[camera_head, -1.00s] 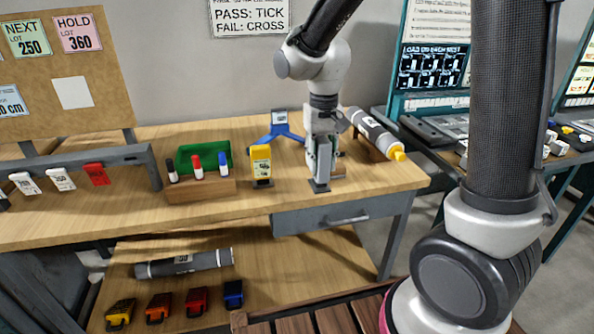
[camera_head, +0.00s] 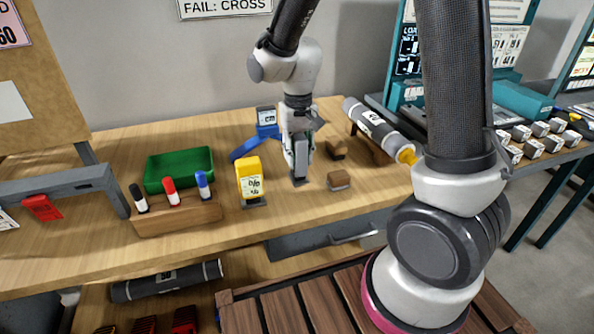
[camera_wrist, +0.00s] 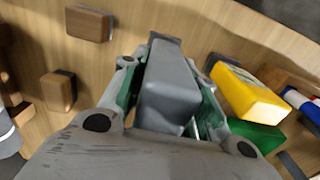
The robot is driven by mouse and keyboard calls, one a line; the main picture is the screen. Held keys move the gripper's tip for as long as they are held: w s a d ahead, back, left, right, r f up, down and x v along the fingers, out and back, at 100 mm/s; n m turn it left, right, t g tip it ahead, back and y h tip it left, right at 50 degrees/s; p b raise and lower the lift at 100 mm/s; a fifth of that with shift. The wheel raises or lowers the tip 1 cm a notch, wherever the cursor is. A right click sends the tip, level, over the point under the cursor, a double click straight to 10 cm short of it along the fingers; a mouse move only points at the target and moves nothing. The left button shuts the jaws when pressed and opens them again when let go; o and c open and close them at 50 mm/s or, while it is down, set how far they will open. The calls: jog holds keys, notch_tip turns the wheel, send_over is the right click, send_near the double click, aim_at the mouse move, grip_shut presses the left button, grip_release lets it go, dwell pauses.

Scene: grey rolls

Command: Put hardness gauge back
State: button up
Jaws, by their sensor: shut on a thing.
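My gripper (camera_head: 298,160) is shut on a grey block-shaped device with a dark foot, which looks like the hardness gauge (camera_wrist: 170,90). In the wrist view the device lies between my two fingers. In the head view its dark foot (camera_head: 299,182) is low over the bench; I cannot tell whether it touches. A yellow device with a label (camera_head: 249,180) stands on a dark base to the left of my gripper. It also shows at the right in the wrist view (camera_wrist: 248,95). A blue stand with a small display (camera_head: 266,130) is behind.
Two small wooden blocks (camera_head: 339,181) (camera_head: 337,150) sit right of my gripper. A grey roll with a yellow end (camera_head: 378,126) rests on a wooden cradle at the right. A marker rack (camera_head: 180,217) and green tray (camera_head: 180,168) stand left. Bare bench lies in front.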

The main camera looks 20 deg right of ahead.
aim_at(299, 135)
jog(key=shift+f, duration=2.3)
jog(key=o, duration=1)
jog(key=shift+f, duration=0.15)
jog(key=shift+c, duration=0.2)
notch_tip(299, 135, up, 12)
jog(key=shift+f, duration=0.25)
jog(key=shift+d+r, duration=0.1)
jog(key=shift+r, duration=0.45)
jog(key=s+d+r+t, duration=0.2)
jog(key=s+d+r, duration=0.3)
jog(key=s+d, duration=0.2)
jog(key=s+d+r+t, duration=0.2)
jog(key=s+d+r, duration=0.4)
jog(key=s, duration=0.6)
jog(key=shift+d, duration=0.85)
